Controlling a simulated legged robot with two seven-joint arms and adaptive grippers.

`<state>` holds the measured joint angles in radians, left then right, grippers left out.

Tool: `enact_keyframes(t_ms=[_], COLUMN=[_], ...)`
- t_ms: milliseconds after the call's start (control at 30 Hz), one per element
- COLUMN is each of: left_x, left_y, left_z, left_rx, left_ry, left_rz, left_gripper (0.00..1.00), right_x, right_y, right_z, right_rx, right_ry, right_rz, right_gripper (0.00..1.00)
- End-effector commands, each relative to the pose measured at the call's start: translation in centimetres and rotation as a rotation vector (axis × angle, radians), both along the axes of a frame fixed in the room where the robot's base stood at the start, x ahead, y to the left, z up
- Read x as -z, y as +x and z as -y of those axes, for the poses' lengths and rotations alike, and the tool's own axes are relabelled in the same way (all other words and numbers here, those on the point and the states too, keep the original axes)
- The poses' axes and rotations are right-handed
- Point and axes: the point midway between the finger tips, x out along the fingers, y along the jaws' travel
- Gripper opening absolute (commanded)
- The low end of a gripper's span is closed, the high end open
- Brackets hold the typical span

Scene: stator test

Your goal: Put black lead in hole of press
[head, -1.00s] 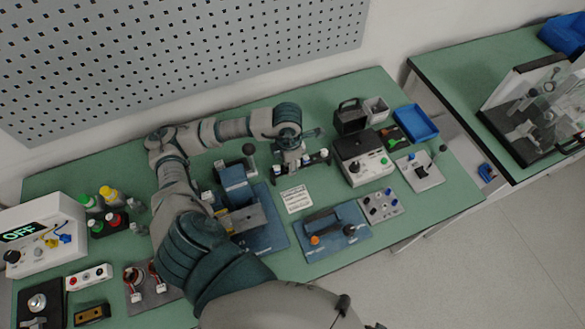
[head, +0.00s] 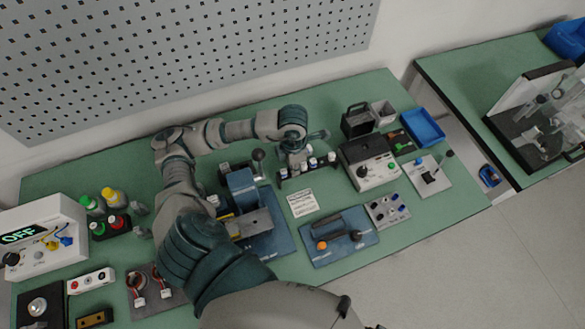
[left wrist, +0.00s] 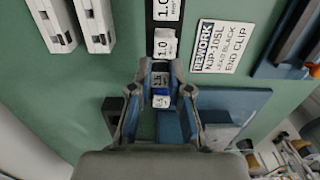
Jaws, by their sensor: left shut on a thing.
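My left gripper (head: 296,155) is at the far side of a dark rack (head: 322,170) with several white-labelled pieces. The press hole cannot be made out. My right gripper is out of view.
A white label card (head: 303,203) lies in front of the rack. A blue plate (head: 338,240) with a handled tool is nearer. A grey control box (head: 370,168) and a blue tray (head: 422,127) stand to the right. My left arm covers much of the table's left half.

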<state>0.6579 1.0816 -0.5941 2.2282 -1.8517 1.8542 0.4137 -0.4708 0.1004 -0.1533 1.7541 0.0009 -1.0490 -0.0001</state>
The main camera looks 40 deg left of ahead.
Motion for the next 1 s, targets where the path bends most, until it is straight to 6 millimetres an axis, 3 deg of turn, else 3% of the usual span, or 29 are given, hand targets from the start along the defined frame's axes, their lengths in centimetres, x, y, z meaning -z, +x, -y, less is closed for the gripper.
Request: enact_keyframes(t_ms=[1000], left_x=[-5.8], left_y=[0.0], left_z=[-0.4], left_rx=[-0.004], left_ry=[0.008], left_rz=[-0.003], left_gripper=[0.0], right_x=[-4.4], right_y=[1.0], right_z=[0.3], right_rx=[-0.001], right_ry=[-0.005], right_rz=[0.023], right_gripper=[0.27])
